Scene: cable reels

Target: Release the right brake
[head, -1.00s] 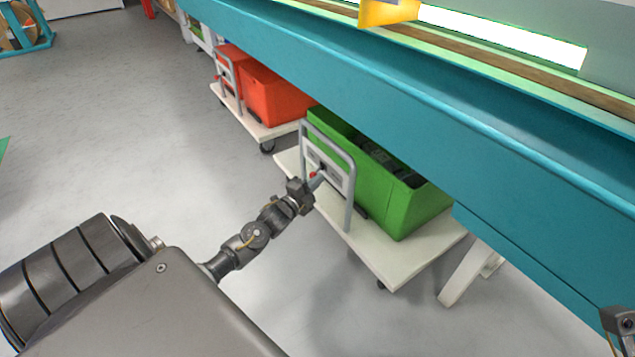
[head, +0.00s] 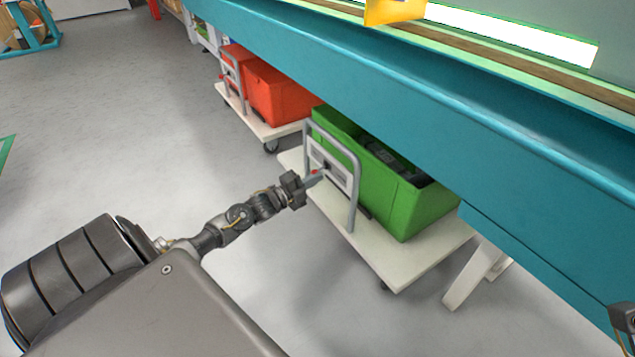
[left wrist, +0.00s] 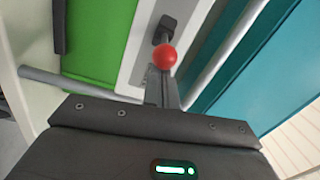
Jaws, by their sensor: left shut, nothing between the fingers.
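A brake lever with a red ball knob (head: 315,172) sits on the pale panel (head: 339,178) of the handle frame of the cart with the green crate. The knob (left wrist: 165,57) and its dark mount (left wrist: 165,27) also show in the left wrist view. My left gripper (head: 316,180) is shut and empty, its fingertips close to the knob. In the left wrist view the fingers (left wrist: 163,88) point at the knob and overlap its lower edge; I cannot tell whether they touch. A dark part of my right arm shows at the lower right edge of the head view; its fingers are hidden.
The green crate (head: 400,212) stands on a white cart (head: 392,262) beside a teal beam (head: 420,110). A grey tube handle (head: 354,195) rises around the panel. Another cart with red crates (head: 275,97) stands behind. Grey floor to the left is clear.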

